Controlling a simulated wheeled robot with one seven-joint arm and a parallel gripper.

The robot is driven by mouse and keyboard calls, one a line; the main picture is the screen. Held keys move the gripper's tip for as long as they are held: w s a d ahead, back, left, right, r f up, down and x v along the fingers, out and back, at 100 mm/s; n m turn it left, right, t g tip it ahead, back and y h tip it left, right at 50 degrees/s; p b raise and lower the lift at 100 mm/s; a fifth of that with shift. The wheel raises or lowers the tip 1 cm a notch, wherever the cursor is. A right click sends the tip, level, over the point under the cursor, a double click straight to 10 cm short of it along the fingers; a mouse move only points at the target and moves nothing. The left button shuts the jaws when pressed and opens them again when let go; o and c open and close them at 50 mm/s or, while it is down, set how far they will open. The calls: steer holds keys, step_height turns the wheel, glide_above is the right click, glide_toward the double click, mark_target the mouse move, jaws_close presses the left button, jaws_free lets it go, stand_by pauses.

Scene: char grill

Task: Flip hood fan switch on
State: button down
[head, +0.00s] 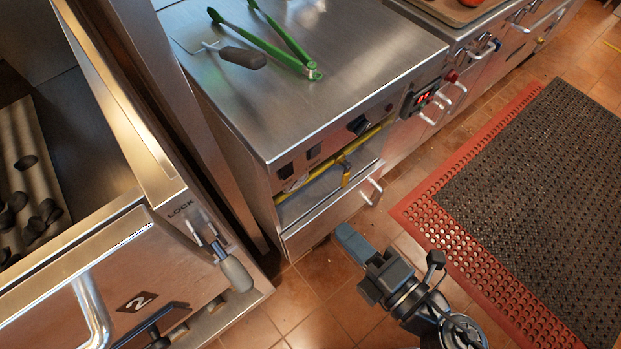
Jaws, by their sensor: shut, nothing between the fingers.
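Two small dark square switches, a left one (286,170) and a right one (314,151), sit on the front panel of the steel counter unit. I cannot read their labels or tell which is the hood fan switch, nor whether either is on. My gripper (347,237) is shut and empty. It is in front of and below the panel in the picture, apart from the switches, with its blue-grey fingers pointing up-left toward the unit.
A black knob (358,124), a yellow pipe (352,147) and a drawer handle (373,191) are on the unit's front. Green tongs (275,48) and a spatula (242,57) lie on top. A fryer with a lock lever (235,272) stands left. A dark mat (540,190) covers the floor right.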

steer(key=p, duration=0.2)
glide_toward(289, 176)
steer(key=x, duration=0.5)
steer(key=shift+r, duration=0.15)
steer(key=shift+x, duration=0.9)
steer(key=shift+w+a+b, duration=0.15)
steer(key=shift+b, duration=0.6)
steer(key=f+b+v, duration=0.1)
steer(key=v, duration=0.6)
steer(key=shift+s+d+r, duration=0.25)
steer(key=shift+s+d, duration=0.05)
steer(key=shift+s, duration=0.05)
